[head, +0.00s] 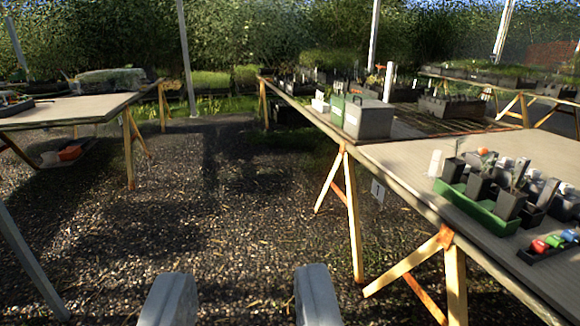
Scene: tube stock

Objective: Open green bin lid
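A green bin (338,108) stands far ahead on the long table to the right, close to its left edge. Only a narrow strip of it shows, because a grey lidded box (370,121) stands in front of it. I cannot make out the state of the green bin's lid. My gripper (243,285) shows at the bottom of the view, its two grey fingers wide apart with nothing between them. It is over the gravel, well short of the bin and touching nothing.
The long trestle table (410,165) runs along the right, its wooden legs (353,215) splayed toward the aisle. A green tray (478,212) with black pots stands on its near part. Another table (70,112) is at left. The gravel aisle (230,200) between is clear.

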